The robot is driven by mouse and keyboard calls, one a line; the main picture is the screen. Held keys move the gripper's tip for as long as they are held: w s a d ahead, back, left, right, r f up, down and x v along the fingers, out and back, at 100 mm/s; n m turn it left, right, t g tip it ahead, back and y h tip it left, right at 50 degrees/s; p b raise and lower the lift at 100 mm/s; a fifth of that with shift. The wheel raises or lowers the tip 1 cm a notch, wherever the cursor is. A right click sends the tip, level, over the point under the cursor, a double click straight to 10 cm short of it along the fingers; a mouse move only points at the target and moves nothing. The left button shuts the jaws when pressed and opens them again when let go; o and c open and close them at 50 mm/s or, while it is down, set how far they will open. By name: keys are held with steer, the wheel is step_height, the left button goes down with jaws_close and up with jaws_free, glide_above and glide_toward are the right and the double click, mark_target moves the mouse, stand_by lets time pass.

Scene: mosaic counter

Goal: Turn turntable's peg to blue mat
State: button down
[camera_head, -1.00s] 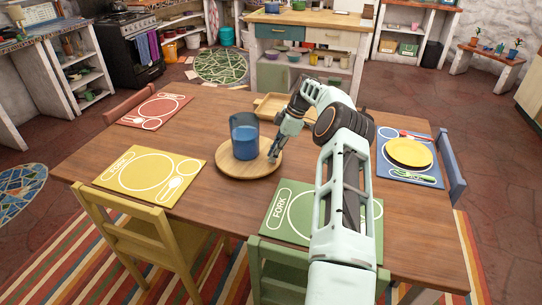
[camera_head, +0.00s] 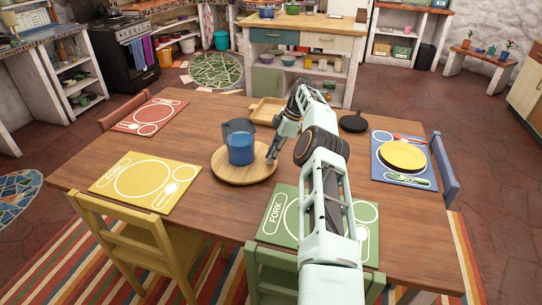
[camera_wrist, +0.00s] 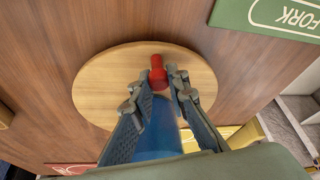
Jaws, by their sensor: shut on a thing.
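A round wooden turntable (camera_head: 226,174) sits on the table with a blue pitcher (camera_head: 240,150) upright on it. The turntable also shows in the wrist view (camera_wrist: 105,80). Its red peg (camera_wrist: 158,74) stands near the rim, between my gripper's fingertips (camera_wrist: 158,94). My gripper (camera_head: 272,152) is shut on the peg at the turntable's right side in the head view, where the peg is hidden. The pitcher's blue body (camera_wrist: 158,140) shows behind the fingers in the wrist view. The blue mat (camera_head: 381,165) lies at the table's right end with a yellow plate on it.
A yellow mat (camera_head: 113,181) lies left, a red mat (camera_head: 125,126) far left, and a green mat (camera_head: 275,229) in front, partly under my arm. A wooden tray (camera_head: 262,112) and a black pan (camera_head: 353,123) stand at the back. Table between turntable and blue mat looks clear.

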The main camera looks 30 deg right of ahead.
steer(key=shift+s+d, duration=0.15)
steer(key=shift+d, duration=0.2)
steer(key=c, duration=1.9)
jaws_free()
steer(key=shift+a, duration=0.1)
steer(key=shift+a, duration=0.1)
